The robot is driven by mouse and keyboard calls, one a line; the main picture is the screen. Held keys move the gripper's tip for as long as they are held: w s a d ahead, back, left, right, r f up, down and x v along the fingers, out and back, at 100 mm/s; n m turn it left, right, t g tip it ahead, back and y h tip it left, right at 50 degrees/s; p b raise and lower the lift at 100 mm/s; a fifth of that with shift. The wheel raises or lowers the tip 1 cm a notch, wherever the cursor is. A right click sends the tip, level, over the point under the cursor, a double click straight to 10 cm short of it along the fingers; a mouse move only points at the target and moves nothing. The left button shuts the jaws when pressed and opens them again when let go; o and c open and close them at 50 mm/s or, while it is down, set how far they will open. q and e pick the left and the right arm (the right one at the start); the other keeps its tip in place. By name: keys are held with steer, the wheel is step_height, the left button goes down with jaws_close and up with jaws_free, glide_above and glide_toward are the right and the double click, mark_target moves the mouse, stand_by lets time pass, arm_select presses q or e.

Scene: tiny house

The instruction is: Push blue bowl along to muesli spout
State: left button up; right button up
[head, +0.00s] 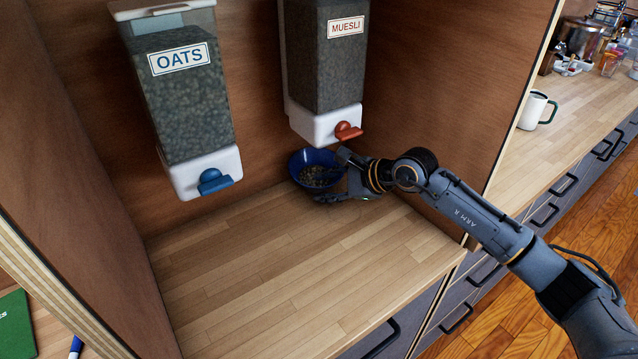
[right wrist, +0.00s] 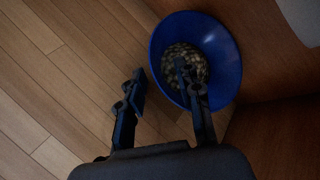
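The blue bowl (head: 298,157) stands upright on the wooden shelf, close to the back wall and below the MUESLI dispenser (head: 342,60) with its red spout lever (head: 347,131). Grainy flakes lie in the bowl. My right gripper (head: 333,176) is at the bowl's right front side. In the right wrist view the gripper (right wrist: 160,72) has its fingers apart: one overlaps the inside of the bowl (right wrist: 222,45), the other is outside its rim. Whether the fingers touch the bowl is unclear. My left gripper is not in view.
An OATS dispenser (head: 185,95) with a blue lever (head: 214,181) hangs to the left. The shelf front (head: 290,275) is clear. A side panel (head: 455,80) bounds the niche on the right; a white mug (head: 532,110) stands on the counter beyond.

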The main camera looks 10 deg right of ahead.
steer(key=shift+x, duration=1.25)
steer(key=shift+c, duration=0.2)
jaws_close()
